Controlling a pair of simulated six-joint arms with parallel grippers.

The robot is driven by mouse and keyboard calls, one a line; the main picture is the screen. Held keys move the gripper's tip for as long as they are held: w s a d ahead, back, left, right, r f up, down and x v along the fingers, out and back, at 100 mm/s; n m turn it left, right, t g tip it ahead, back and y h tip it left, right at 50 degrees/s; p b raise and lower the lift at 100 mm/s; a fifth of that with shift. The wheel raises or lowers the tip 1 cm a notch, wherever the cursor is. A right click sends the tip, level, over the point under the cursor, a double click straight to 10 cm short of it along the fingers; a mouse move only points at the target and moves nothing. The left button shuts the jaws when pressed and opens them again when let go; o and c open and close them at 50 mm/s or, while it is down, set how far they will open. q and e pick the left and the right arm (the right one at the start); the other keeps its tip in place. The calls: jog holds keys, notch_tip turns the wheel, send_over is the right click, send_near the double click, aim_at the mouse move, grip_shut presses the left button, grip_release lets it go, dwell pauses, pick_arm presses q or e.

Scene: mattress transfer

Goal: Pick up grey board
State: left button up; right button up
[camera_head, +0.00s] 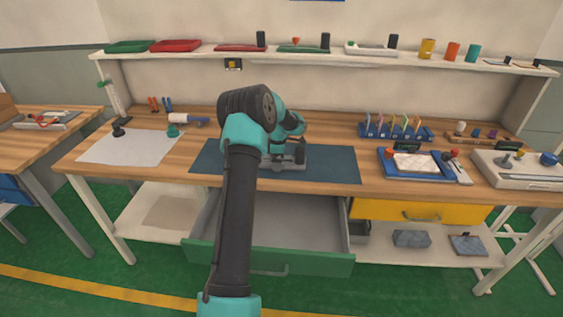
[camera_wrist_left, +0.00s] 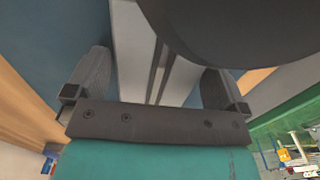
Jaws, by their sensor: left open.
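I cannot pick out a grey board with certainty. A flat light-grey surface (camera_wrist_left: 133,50) shows beyond the fingers in the left wrist view; I cannot tell whether it is a board or part of the bench and drawer. My left gripper (camera_head: 284,160) is low over the front middle of the dark blue mat (camera_head: 335,165). In the left wrist view its two fingers (camera_wrist_left: 156,88) are wide apart and I see nothing clamped between them. A dark part of my arm covers the upper right of that view. My right gripper is not in view.
A green-fronted drawer (camera_head: 315,262) stands open and looks empty below the mat. A grey block (camera_head: 411,239) and a dark flat piece (camera_head: 468,245) lie on the lower shelf. A white sheet (camera_head: 130,147) lies left of the mat; a blue tray (camera_head: 417,165) stands right of it.

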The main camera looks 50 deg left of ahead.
pick_arm(q)
jog(key=c, duration=0.9)
jog(key=shift+o, duration=0.2)
jog(key=shift+r, duration=0.2)
notch_tip(320, 180, up, 3)
jog(key=shift+r, duration=0.15)
jog(key=s+d+r, duration=0.1)
jog(key=s+d, duration=0.8)
jog(key=d, duration=0.4)
jog(key=shift+s+r, duration=0.15)
jog(key=shift+s, duration=0.05)
